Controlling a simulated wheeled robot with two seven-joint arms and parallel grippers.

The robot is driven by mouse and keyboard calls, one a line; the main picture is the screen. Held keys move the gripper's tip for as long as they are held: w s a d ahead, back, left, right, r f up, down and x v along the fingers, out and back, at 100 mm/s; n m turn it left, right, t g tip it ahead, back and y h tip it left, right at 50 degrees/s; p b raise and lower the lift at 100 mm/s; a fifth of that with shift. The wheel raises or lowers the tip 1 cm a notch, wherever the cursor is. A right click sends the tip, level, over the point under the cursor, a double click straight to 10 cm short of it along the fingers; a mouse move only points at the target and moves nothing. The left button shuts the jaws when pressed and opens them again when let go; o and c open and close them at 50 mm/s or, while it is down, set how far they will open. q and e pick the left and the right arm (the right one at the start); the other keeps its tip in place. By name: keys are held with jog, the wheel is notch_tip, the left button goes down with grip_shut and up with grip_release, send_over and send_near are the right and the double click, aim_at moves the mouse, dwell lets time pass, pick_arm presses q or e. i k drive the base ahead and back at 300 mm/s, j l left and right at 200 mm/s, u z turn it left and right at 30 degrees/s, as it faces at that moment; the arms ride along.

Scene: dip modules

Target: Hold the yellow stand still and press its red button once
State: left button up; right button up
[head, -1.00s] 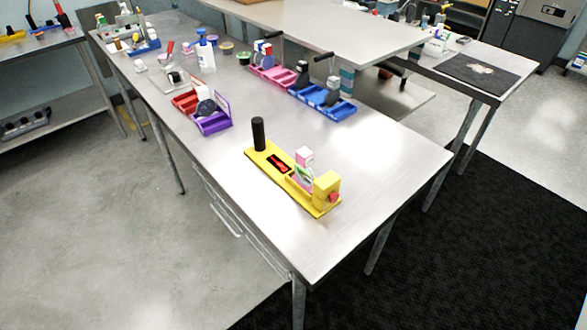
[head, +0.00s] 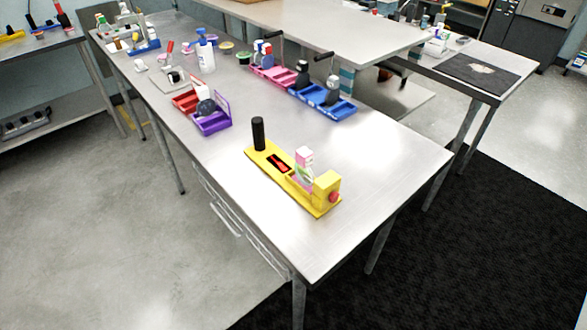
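The yellow stand (head: 268,152) lies on the metal table near its front right corner. A black upright post (head: 258,133) rises from its far left end. A yellow block at its near right end carries the red button (head: 333,197), which faces right. A dark panel with a red mark (head: 278,163) is set in the stand's middle. Neither of my grippers is in view.
Purple (head: 213,124), blue (head: 340,110) and pink (head: 272,75) stands lie farther back. A blue-topped bottle (head: 206,58) stands behind them. Drawers hang under the table's left edge.

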aim_at(333, 197)
jog(key=j+z, duration=0.1)
jog(key=z, duration=0.6)
jog(key=i+j+z, duration=0.1)
jog(key=j+z, duration=0.35)
jog(key=j, duration=0.15)
jog(key=j+z, duration=0.5)
jog(key=k+j+z, duration=0.1)
jog(key=j, duration=1.3)
jog(key=k+j, duration=0.2)
jog(key=k, duration=0.25)
